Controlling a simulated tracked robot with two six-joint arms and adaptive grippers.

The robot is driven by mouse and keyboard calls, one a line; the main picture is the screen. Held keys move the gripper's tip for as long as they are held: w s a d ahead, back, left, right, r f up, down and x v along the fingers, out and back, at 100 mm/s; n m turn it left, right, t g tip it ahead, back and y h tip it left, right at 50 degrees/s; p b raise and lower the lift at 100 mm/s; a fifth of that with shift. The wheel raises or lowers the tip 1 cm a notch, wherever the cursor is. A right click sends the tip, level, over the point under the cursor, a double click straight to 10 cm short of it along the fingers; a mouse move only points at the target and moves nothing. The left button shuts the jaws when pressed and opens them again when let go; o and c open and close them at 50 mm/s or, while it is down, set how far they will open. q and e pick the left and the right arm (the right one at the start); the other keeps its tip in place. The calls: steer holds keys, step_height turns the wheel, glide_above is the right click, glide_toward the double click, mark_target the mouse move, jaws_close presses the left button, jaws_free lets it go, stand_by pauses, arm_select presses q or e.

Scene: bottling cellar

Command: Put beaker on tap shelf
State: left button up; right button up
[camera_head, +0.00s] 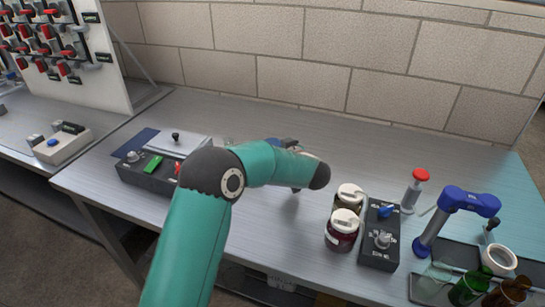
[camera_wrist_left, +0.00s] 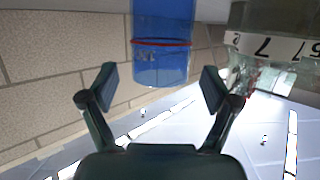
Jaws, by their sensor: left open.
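In the left wrist view a blue see-through vessel with a red line around it (camera_wrist_left: 162,62), perhaps the beaker, lies just beyond my left gripper (camera_wrist_left: 160,84). The gripper is open, its fingers apart and nothing between the tips. In the head view my teal left arm hides most of that gripper; a bit of blue and grey shows behind the arm. A dark shelf or tray (camera_head: 420,288), perhaps the tap shelf, is at the lower right beneath a blue tap (camera_head: 452,208). My right gripper is not in view.
Two white-lidded jars (camera_head: 342,230) and a black control box (camera_head: 379,245) stand between my arm and the tap. A red-topped plunger (camera_head: 413,190) stands behind. Glassware, a green bottle (camera_head: 470,290) and a brown bottle (camera_head: 509,294) crowd the tray. The back of the bench is clear.

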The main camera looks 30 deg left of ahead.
arm_select(q)
steer(key=shift+x, duration=0.95)
steer(key=c, duration=1.4)
steer(key=shift+r, duration=0.1)
